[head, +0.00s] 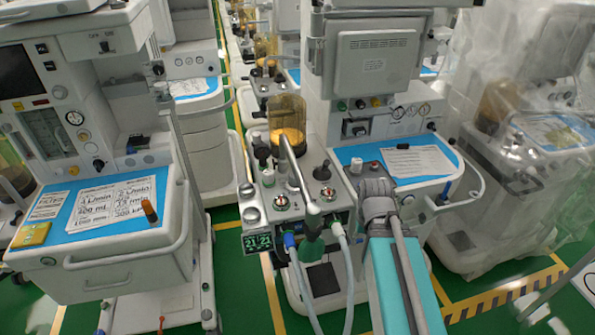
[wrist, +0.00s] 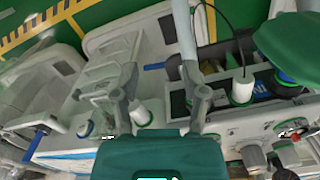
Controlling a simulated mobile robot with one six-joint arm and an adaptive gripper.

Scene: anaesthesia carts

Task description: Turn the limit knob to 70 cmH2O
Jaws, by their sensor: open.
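Dark knobs stand on the breathing unit of the middle cart: a dark, pale-based knob (head: 262,152) beside the amber bellows and a black knob (head: 322,171) to its right. No scale is readable, so I cannot tell which is the limit knob. My gripper (head: 375,188) is to the right of both, by the front of the blue worktop, apart from them. In the wrist view my gripper (wrist: 160,78) is open with nothing held. A white cylinder with a green ring (wrist: 140,113) shows between its fingers; contact is not visible.
The amber bellows (head: 287,125) and a pale curved pipe (head: 296,178) rise beside the knobs. Hoses (head: 301,285) hang in front. The blue worktop (head: 345,155) carries papers and a small white item. Another cart (head: 110,280) stands left; a plastic-covered one (head: 520,150) stands right.

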